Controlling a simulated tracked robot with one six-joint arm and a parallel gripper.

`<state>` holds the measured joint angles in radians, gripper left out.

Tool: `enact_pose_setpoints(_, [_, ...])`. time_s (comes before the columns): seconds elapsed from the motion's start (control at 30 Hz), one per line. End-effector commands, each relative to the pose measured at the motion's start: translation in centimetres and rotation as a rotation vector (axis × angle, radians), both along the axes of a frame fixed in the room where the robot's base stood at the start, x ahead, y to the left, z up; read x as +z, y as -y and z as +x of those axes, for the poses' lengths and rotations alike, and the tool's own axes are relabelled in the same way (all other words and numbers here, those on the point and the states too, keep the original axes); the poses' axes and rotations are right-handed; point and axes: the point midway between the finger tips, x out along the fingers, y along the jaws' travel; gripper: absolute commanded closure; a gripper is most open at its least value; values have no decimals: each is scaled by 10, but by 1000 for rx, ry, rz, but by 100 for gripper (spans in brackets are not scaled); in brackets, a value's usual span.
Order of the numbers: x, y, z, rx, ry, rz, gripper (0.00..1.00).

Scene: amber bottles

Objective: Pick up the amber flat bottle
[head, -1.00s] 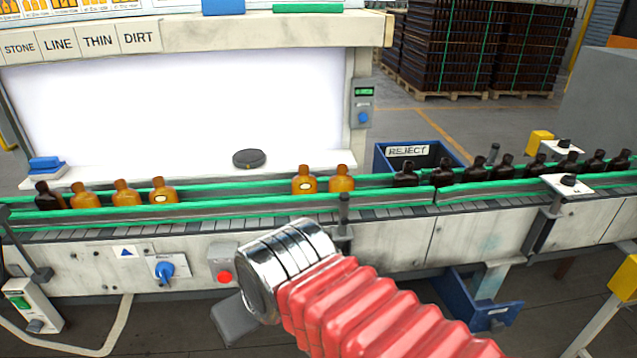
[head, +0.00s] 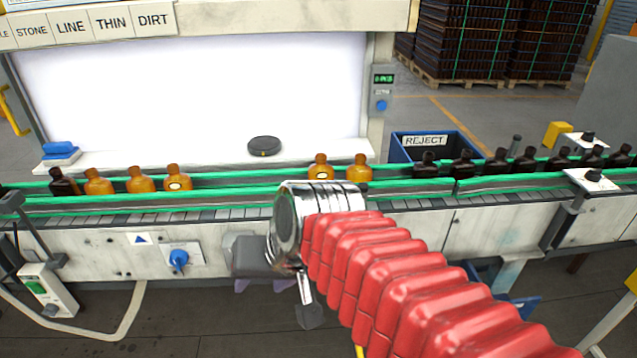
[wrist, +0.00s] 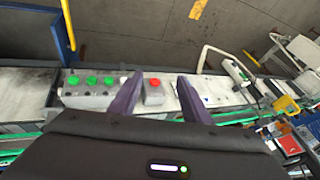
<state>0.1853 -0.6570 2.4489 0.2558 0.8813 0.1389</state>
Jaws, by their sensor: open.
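Several amber flat bottles stand upright on the conveyor between green rails. In the head view a pair, a left one (head: 320,167) and a right one (head: 359,168), stands just beyond my silver wrist. Another group (head: 140,180) stands farther left. My gripper (head: 262,286) hangs below my wrist on the near side of the conveyor, apart from the bottles. In the wrist view my gripper (wrist: 160,85) is open, its two purple fingers spread with nothing held. No bottle is clear between them there.
Dark bottles (head: 500,160) line the conveyor at right, with one (head: 62,182) at far left. A blue reject bin (head: 436,147) and a lit white panel (head: 200,90) stand behind. A black round object (head: 264,146) lies on the ledge. A red button (wrist: 154,82) shows below my fingers.

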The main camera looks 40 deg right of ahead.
Motion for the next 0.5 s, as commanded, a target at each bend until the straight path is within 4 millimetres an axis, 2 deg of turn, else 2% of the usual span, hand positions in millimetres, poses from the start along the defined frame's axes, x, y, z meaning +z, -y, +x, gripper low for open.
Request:
enact_pose_setpoints(0.27, [22,35,61,-615,3,519,57])
enact_pose_setpoints(0.37, [32,59,83,-831,14,712,57])
enact_pose_setpoints(0.5, [48,103,111,-1125,41,996,57])
